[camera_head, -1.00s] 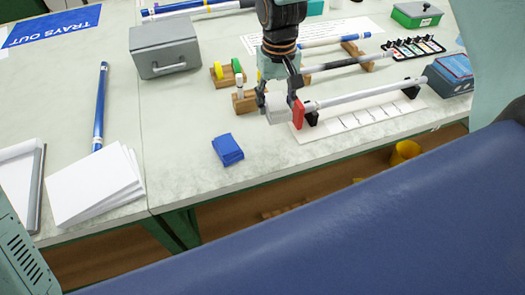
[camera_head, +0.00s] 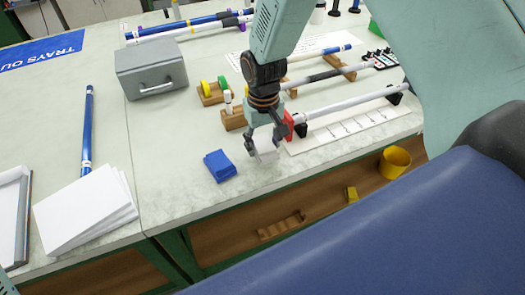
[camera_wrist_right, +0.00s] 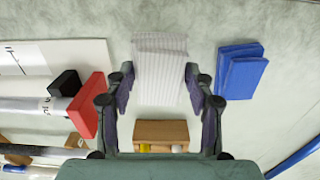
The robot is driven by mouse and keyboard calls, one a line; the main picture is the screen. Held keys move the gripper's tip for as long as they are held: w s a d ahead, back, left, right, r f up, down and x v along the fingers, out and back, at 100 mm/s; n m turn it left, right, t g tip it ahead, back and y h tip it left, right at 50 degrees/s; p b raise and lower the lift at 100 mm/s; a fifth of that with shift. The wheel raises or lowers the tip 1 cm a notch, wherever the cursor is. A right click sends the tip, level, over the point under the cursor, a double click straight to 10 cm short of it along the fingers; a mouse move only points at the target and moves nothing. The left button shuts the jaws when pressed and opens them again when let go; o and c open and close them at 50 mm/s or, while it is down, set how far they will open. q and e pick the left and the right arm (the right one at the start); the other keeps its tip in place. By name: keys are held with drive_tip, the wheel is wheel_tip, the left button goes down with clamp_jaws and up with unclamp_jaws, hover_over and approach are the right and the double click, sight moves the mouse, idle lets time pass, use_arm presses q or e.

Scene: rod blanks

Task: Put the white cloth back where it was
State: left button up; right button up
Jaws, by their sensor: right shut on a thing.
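The white cloth (camera_head: 265,155) is a small folded pad with fine ribs. My right gripper (camera_head: 264,139) is shut on it, and in the right wrist view the cloth (camera_wrist_right: 159,65) sits between the two fingers. It is near the table's front edge, between the blue folded cloth (camera_head: 219,166) and the red stop (camera_head: 288,124) at the rod's end. I cannot tell whether it touches the table. In the right wrist view the blue cloth (camera_wrist_right: 241,71) lies to the right, apart from the white one. My left gripper is not in view.
A white rod (camera_head: 352,104) rests on black supports above a marked white strip (camera_head: 345,130). A wooden holder (camera_head: 233,120) stands just behind the gripper. A grey box (camera_head: 151,68) and white sheets (camera_head: 85,210) are to the left. Bare table lies left of the blue cloth.

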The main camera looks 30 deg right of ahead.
sight(262, 144)
wheel_tip(262, 144, down, 2)
drive_tip(key=shift+s+a+f, duration=0.15)
drive_tip(key=shift+f, duration=0.05)
drive_tip(key=shift+w+a+f, duration=0.2)
drive_tip(key=shift+a, duration=0.05)
drive_tip(key=shift+d+f, duration=0.15)
drive_tip(key=shift+d, duration=0.05)
drive_tip(key=o, duration=0.8)
drive_tip(key=shift+s, duration=0.15)
drive_tip(key=o, duration=0.3)
drive_tip(key=shift+a, duration=0.1)
wheel_tip(262, 144, up, 12)
drive_tip(key=shift+r+p, duration=0.15)
drive_tip(key=shift+p, duration=0.4)
